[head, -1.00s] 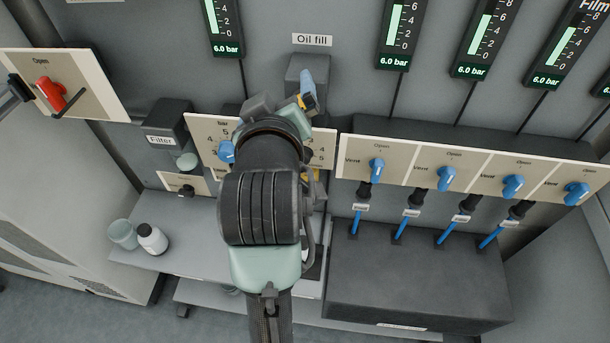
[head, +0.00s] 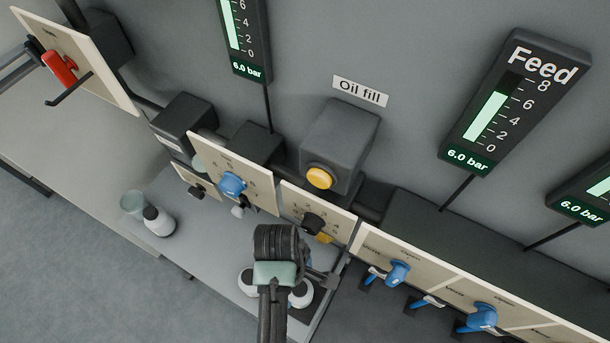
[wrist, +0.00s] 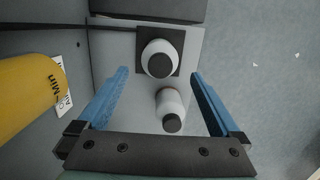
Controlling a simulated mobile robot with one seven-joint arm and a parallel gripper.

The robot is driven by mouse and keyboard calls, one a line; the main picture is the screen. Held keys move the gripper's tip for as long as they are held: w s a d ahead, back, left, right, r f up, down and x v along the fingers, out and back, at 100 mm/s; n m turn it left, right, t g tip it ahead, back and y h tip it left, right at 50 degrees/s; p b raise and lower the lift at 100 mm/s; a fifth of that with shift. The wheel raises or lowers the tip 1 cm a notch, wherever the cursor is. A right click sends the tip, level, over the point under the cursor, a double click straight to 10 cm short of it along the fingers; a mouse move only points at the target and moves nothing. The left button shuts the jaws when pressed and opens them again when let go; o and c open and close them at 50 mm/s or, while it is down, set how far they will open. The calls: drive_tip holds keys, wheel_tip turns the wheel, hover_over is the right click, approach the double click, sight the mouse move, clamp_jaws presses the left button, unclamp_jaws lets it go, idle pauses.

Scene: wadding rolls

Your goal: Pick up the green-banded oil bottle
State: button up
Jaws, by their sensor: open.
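Two white bottles with dark caps stand on the grey shelf, one farther (wrist: 160,58) on a dark square and one nearer (wrist: 172,108) in the wrist view. In the head view they show partly behind my arm, one on its left (head: 247,283) and one on its right (head: 301,293). A third white bottle (head: 158,222) with a dark cap stands at the shelf's left. No green band is visible on any of them. My gripper (wrist: 158,73) is open and empty, its blue fingers on either side of the two bottles in the picture; its height above them is unclear.
A yellow cylinder (wrist: 28,95) marked "Min" is close to my left finger. The valve panel (head: 318,212) and the oil fill box (head: 340,140) with its yellow button are on the wall behind my arm.

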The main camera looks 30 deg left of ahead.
sight(299, 290)
drive_tip(key=f, duration=0.5)
drive_tip(key=shift+s+d+b, duration=0.25)
drive_tip(key=shift+d+b, duration=0.05)
drive_tip(key=shift+b, duration=0.05)
drive_tip(key=shift+w+d+f+b, duration=0.1)
drive_tip(key=shift+f+b, duration=0.1)
drive_tip(key=shift+f, duration=1.35)
drive_tip(key=shift+w+d+f+b, duration=0.1)
drive_tip(key=shift+f+b, duration=0.1)
drive_tip(key=shift+f, duration=1.35)
drive_tip(key=c, duration=1.3)
